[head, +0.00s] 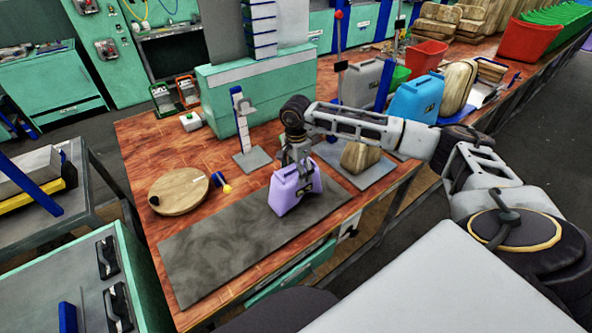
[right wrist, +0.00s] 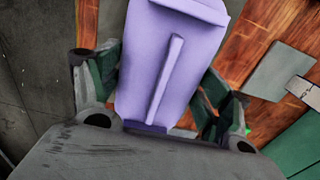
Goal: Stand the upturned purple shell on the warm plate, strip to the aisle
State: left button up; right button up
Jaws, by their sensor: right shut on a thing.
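The purple shell (head: 287,195) is held upright at the right part of a long dark grey plate (head: 215,255) on the wooden bench. I cannot tell whether its base touches the plate. A small dark label shows on its near right face. My right gripper (head: 297,168) is above it, pointing down and shut on its upper part. In the right wrist view the purple shell (right wrist: 165,65) fills the middle between the two fingers, with a raised purple strip (right wrist: 168,80) along its face. My left gripper is not in view.
A tan wooden shell (head: 360,156) stands on a grey plate just right of the purple one. A round wooden disc (head: 179,190) lies at the left. A post with a blue and white scale (head: 243,120) stands behind. A blue shell (head: 416,98) is farther right.

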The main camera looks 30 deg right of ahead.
jog(key=shift+f+b, duration=0.5)
jog(key=shift+f, duration=0.05)
dwell(1.3)
jog(key=o, duration=1.4)
jog(key=shift+c, duration=0.2)
jog(key=shift+r, duration=0.15)
jog(key=shift+r, duration=5.85)
